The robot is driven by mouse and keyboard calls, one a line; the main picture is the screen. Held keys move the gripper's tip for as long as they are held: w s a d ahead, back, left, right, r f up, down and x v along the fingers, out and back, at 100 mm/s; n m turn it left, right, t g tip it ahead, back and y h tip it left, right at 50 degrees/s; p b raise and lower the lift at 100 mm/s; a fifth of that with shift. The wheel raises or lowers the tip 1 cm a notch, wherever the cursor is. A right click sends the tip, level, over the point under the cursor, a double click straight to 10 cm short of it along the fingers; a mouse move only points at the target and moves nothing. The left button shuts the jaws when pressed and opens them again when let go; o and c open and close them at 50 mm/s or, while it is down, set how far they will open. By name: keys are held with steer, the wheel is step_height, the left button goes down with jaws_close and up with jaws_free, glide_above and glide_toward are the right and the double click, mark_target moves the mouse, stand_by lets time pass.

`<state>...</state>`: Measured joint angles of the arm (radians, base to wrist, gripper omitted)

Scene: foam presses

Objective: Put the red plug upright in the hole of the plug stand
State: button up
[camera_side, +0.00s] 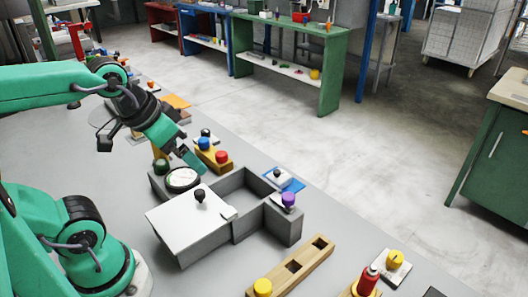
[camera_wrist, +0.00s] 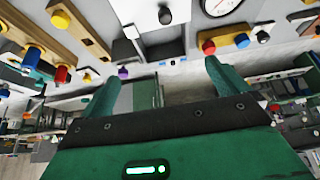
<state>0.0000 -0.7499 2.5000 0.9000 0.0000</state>
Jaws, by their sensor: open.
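A short red cylinder (camera_side: 222,156) stands beside a blue one (camera_side: 204,143) on a small wooden block (camera_side: 213,160); the pair also shows at the upper right of the wrist view (camera_wrist: 208,46). Another, taller red piece (camera_side: 368,280) stands upright in a yellow ring at the lower right. I cannot tell which is the red plug. A long wooden bar (camera_side: 318,251) with dark square holes and a yellow knob may be the plug stand. My gripper (camera_side: 192,160) is open and empty, above the table near the short red cylinder. Its fingers are spread in the wrist view (camera_wrist: 160,88).
A grey box (camera_side: 191,232) with a black-knobbed lid and an open compartment fills the middle of the table. A round dial (camera_side: 183,179) sits beside it. A purple knob (camera_side: 288,199) stands at its right corner. A yellow knob on a white plate (camera_side: 395,260) is at right.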

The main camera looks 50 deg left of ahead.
steer(key=c, duration=0.8)
steer(key=shift+c, duration=0.2)
steer(key=shift+w, duration=0.1)
steer(key=w+a+f+n+g, duration=0.1)
steer(key=w+a+f+n, duration=0.1)
steer(key=w+a, duration=0.2)
steer(key=w+a+f+n+g, duration=0.2)
steer(key=w+a, duration=0.2)
steer(key=w, duration=0.2)
steer(key=w+a+f+n+g, duration=0.2)
steer(key=w+a, duration=0.1)
steer(key=w, duration=0.3)
steer(key=shift+a+f, duration=0.15)
steer(key=shift+a, duration=0.25)
steer(key=shift+w+a+f+n+g, duration=0.25)
steer(key=shift+a+f+n+g, duration=0.05)
steer(key=shift+a+f+n, duration=0.1)
steer(key=shift+f, duration=0.1)
